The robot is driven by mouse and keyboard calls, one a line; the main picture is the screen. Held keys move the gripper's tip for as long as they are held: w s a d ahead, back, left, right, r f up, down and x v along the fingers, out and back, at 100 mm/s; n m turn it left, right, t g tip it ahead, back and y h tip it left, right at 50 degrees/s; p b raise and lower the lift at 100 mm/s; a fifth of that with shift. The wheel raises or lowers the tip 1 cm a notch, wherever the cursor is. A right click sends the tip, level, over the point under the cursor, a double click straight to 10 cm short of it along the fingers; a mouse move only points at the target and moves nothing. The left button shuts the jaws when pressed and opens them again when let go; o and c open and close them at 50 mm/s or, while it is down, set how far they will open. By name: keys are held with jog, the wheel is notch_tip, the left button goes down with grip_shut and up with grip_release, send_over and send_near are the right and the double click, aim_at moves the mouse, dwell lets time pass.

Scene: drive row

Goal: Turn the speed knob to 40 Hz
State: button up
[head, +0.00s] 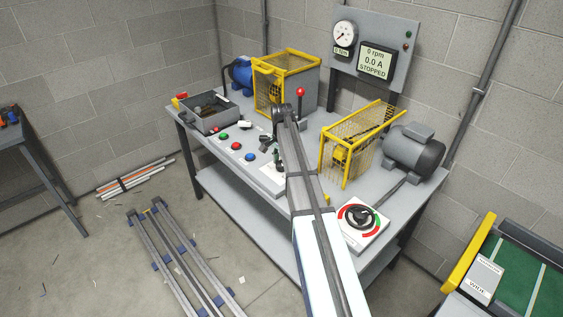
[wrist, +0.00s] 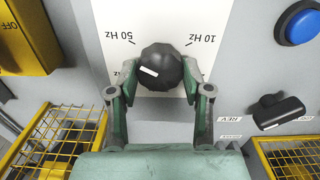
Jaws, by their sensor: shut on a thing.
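The speed knob (wrist: 165,58) is black and faceted, with a white mark on its left side in the wrist view. It sits on a white plate (wrist: 118,20) whose labels appear upside down: 50 Hz at upper left, 10 Hz at upper right. The white mark points left, slightly upward, below the 50 Hz tick. A 40 Hz label is not visible. My gripper (wrist: 160,70) has one finger on each side of the knob and is shut on it. In the head view, my gripper (head: 277,156) is over the bench's control panel; my arm partly blocks the view there.
A black switch lever (wrist: 281,112) and a blue button (wrist: 298,24) are near the knob. Yellow mesh guards (head: 345,145) and a grey motor (head: 414,150) stand right of my arm. The display (head: 376,62) reads 0 rpm, 0.0 A, STOPPED. A red-handled lever (head: 300,92) rises behind my wrist.

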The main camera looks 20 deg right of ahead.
jog(key=n, duration=0.5)
jog(key=shift+n+b, duration=0.3)
jog(key=n, duration=0.5)
jog(key=shift+n, duration=0.4)
jog(key=o, duration=1.2)
jog(key=shift+c, duration=0.2)
